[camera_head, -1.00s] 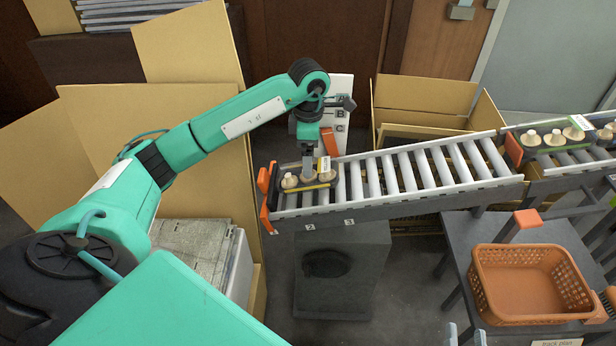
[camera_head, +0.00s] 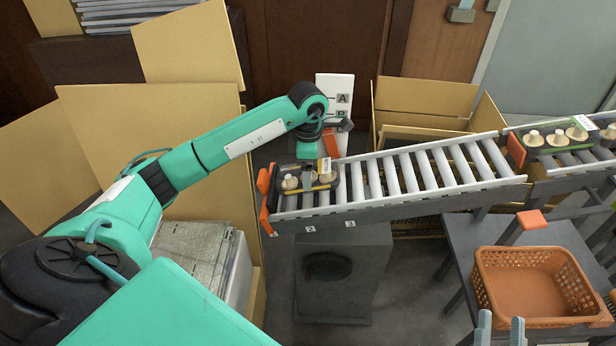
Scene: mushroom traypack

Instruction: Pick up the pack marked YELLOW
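A dark pack (camera_head: 338,182) with pale mushrooms, a yellow edge strip and a small white tag sits at the left end of the roller conveyor. My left gripper (camera_head: 308,178) points down at this pack from above, among the mushrooms. Its fingertips are partly hidden, so I cannot tell whether they grip the pack. Another dark pack (camera_head: 541,151) with mushrooms, a green edge strip and a white tag sits at the far right on the conveyor. My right gripper (camera_head: 500,328) shows only its two grey fingertips at the bottom edge, apart and with nothing visible between them.
The roller conveyor (camera_head: 400,203) has orange end stops at its left end and bare rollers in the middle. An orange basket (camera_head: 530,317) stands empty on a grey table at right. Open cardboard boxes (camera_head: 425,95) stand behind. A white board with letters stands behind my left wrist.

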